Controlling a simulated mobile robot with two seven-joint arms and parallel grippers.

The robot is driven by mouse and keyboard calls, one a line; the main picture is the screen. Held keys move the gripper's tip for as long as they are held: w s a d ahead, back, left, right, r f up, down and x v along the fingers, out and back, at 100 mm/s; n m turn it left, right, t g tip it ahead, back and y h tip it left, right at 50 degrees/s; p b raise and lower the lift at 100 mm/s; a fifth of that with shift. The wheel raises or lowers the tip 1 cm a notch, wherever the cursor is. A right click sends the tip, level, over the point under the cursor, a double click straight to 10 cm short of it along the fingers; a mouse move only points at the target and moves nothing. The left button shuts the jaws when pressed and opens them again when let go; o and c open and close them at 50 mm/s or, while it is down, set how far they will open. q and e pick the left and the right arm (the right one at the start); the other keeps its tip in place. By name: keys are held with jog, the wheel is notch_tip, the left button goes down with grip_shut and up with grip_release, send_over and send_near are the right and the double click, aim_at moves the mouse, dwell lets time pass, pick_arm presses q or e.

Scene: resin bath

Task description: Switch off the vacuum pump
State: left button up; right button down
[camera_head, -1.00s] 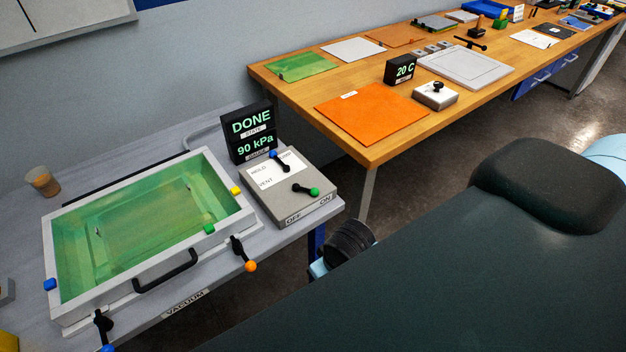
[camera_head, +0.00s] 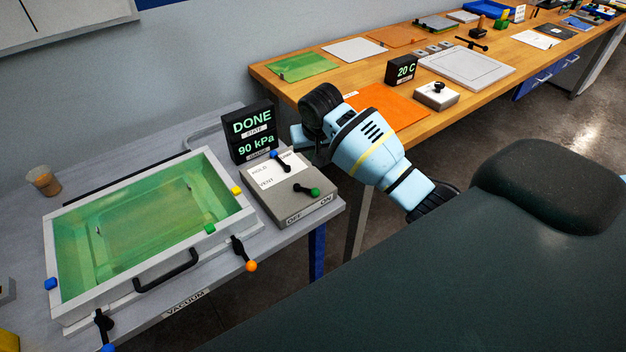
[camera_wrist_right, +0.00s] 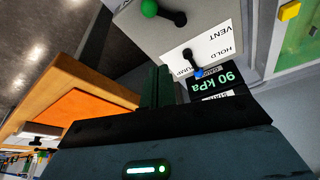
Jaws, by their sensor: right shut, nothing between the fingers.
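The vacuum pump's grey control box (camera_head: 290,208) stands on the grey bench. Its green-knobbed lever (camera_head: 306,190) lies toward the ON end of the OFF/ON front label. A blue-knobbed lever (camera_head: 279,160) sits by the HOLD, PUMP and VENT labels; it also shows in the right wrist view (camera_wrist_right: 194,62). The display (camera_head: 252,133) behind reads DONE and 90 kPa. My right gripper (camera_head: 300,140) is beside the display, above and behind the box, touching neither lever. In the right wrist view its fingers (camera_wrist_right: 158,75) are shut and empty. My left gripper is out of view.
A green resin bath (camera_head: 150,222) with a front handle and orange- and blue-knobbed clamps lies left of the box. A brown cup (camera_head: 43,181) stands at far left. A wooden table (camera_head: 375,152) with an orange sheet is beyond my right arm.

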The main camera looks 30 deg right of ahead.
aim_at(308, 191)
jog(key=shift+w+r, duration=0.1)
dwell(0.3)
